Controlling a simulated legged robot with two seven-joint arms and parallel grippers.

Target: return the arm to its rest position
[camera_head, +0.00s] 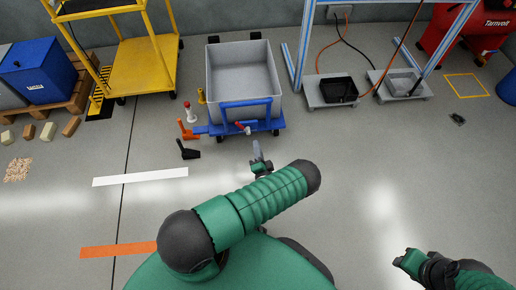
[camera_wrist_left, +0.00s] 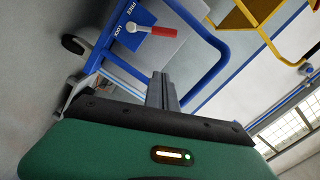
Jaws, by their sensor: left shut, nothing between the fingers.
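My left arm crosses the lower middle of the head view, green with dark joints. My left gripper (camera_head: 257,151) shows beyond the arm, in front of the blue-framed cart, shut and empty. In the left wrist view its grey fingers (camera_wrist_left: 163,88) are together, with the cart's blue frame behind them. My right arm (camera_head: 440,270) reaches in at the lower right of the head view, over bare floor. Its gripper fingers cannot be made out.
A grey tub cart (camera_head: 215,85) with a blue handle frame (camera_head: 246,107) and red lever (camera_head: 242,127) stands ahead. A yellow trolley (camera_head: 143,66) stands back left, a blue-post frame (camera_head: 305,45) back right. The right floor is mostly clear.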

